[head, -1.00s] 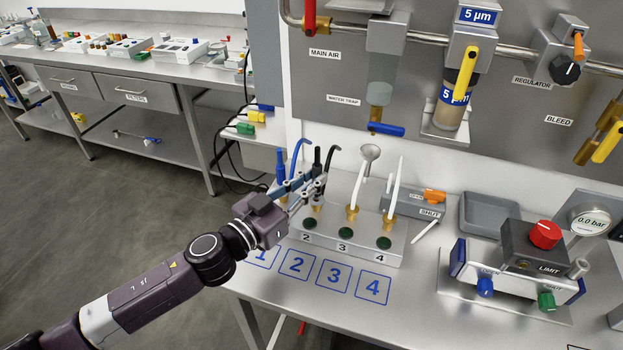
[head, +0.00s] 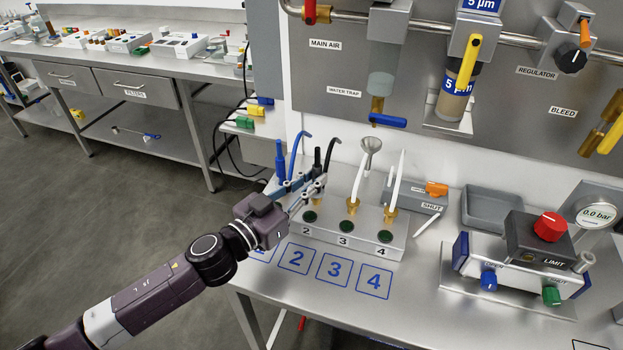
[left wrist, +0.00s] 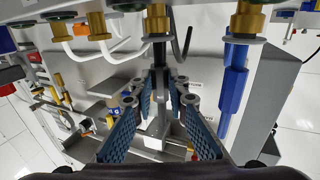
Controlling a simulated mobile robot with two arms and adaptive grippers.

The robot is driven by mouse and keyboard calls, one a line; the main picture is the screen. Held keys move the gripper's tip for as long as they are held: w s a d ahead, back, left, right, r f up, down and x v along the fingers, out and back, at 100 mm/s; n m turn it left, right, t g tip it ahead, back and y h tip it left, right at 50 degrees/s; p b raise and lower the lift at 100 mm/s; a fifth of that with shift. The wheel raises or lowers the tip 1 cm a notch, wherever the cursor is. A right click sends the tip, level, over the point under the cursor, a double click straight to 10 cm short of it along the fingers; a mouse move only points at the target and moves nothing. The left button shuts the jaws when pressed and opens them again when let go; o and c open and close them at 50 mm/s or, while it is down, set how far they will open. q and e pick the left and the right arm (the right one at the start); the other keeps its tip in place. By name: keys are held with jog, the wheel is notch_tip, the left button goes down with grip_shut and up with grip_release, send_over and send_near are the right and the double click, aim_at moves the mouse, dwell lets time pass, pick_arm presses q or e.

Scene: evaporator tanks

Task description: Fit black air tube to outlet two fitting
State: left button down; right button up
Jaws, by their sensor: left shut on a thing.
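The black air tube (head: 317,157) stands upright at outlet two, with a thick straight lower part and a thin bent tail. My left gripper (head: 314,186) is shut on its lower part. The left wrist view shows the black tube (left wrist: 158,52) in line with a brass fitting (left wrist: 157,23), and my gripper (left wrist: 159,85) around the tube. The tube's end meets the mouth of this outlet two fitting. I cannot tell how deep it sits. In the head view my fingers mostly hide this fitting. My right gripper is not in view.
A blue tube (head: 280,160) stands at outlet one, close to my fingers. White tubes (head: 358,178) rise from outlets three and four on the grey block (head: 350,240). The bench front with the numbered squares (head: 334,270) is clear.

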pick_arm(q)
jog(key=shift+f, duration=0.35)
jog(key=c, duration=1.8)
grip_release()
jog(key=shift+r, duration=0.15)
notch_tip(320, 180, up, 6)
jog(key=p, duration=0.6)
